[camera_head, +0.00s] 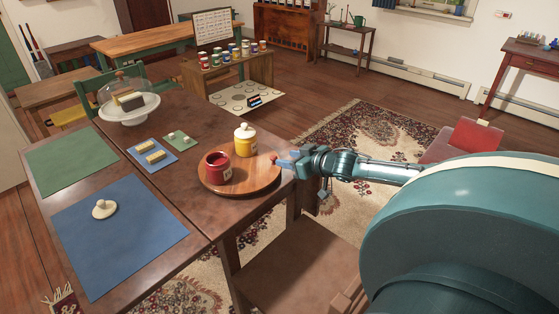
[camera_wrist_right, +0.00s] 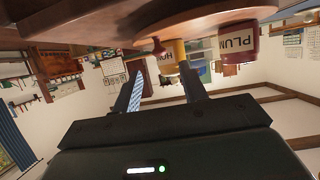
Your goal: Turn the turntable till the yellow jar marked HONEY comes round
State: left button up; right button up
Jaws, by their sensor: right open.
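The round wooden turntable (camera_head: 262,185) sits at the right end of the brown table. On it stand a yellow jar (camera_head: 245,143) with a pale lid and a red jar (camera_head: 217,170). In the right wrist view, which is upside down, the yellow jar (camera_wrist_right: 180,52) shows part of the label HONEY and the red jar (camera_wrist_right: 236,48) reads PLUM. A small red knob (camera_head: 273,157) is at the turntable's right edge. My right gripper (camera_head: 284,162) is open beside it; the knob (camera_wrist_right: 158,46) appears between and beyond the fingertips (camera_wrist_right: 161,76). I cannot tell if they touch.
A blue mat (camera_head: 130,245) with a pale knobbed lid (camera_head: 104,209), a green mat (camera_head: 70,160) and a glass-domed stand (camera_head: 128,108) are on the table's left. A chair seat (camera_head: 290,265) is below the turntable. A low shelf (camera_head: 230,78) with several jars stands behind.

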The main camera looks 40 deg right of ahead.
aim_at(274, 157)
jog(key=shift+b+x, duration=0.3)
jog(key=shift+x, duration=2.15)
jog(key=shift+c, duration=0.5)
grip_shut()
